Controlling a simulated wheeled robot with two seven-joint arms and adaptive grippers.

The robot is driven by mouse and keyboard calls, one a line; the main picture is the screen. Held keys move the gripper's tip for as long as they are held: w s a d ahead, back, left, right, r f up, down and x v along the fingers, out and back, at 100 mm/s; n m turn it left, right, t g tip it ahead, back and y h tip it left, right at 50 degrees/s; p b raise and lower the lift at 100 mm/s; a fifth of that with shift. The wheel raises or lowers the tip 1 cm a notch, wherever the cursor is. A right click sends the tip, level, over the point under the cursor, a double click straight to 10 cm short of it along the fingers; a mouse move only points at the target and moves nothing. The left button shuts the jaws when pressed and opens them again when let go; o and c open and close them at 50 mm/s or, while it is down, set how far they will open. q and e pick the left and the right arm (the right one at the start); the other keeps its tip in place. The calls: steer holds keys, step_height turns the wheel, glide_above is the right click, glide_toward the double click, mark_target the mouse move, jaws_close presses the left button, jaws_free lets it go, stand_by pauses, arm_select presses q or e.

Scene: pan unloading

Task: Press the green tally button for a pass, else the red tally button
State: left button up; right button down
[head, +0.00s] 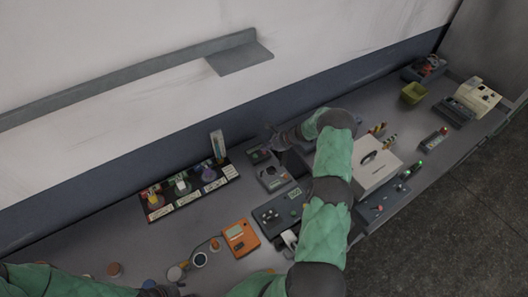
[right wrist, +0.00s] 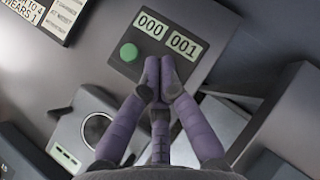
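The tally box (right wrist: 165,30) is a dark box with two counter windows in the right wrist view. The left window reads 000 and the right one reads 001. The green tally button (right wrist: 128,52) sits below the left window, uncovered. My right gripper (right wrist: 160,68) has its purple fingers together, with the tips over the box just right of the green button, below the 001 window. No red button shows; the fingers hide that spot. I cannot tell whether the tips touch the box. In the head view the right gripper (head: 277,141) is by the box (head: 258,154). My left gripper is not clearly seen.
A grey device with a round ring (right wrist: 92,128) stands close to the tally box. A labelled rack with flasks (head: 188,188) is to the left in the head view. An orange meter (head: 240,237) and a white-topped box (head: 375,170) stand nearby.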

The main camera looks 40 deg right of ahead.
arm_select(q)
steer(key=shift+f, duration=0.4)
arm_select(e)
steer(key=shift+f, duration=0.25)
arm_select(q)
steer(key=shift+d+f+b, duration=0.1)
steer(key=shift+f+b, duration=0.1)
steer(key=shift+b, duration=0.25)
arm_select(e)
steer(key=shift+f, duration=0.3)
steer(key=shift+r, duration=0.15)
arm_select(q)
steer(key=shift+r+p, duration=0.35)
arm_select(e)
steer(key=shift+r, duration=0.8)
arm_select(q)
steer(key=shift+r+p, duration=1.1)
arm_select(e)
steer(key=shift+r, duration=2.5)
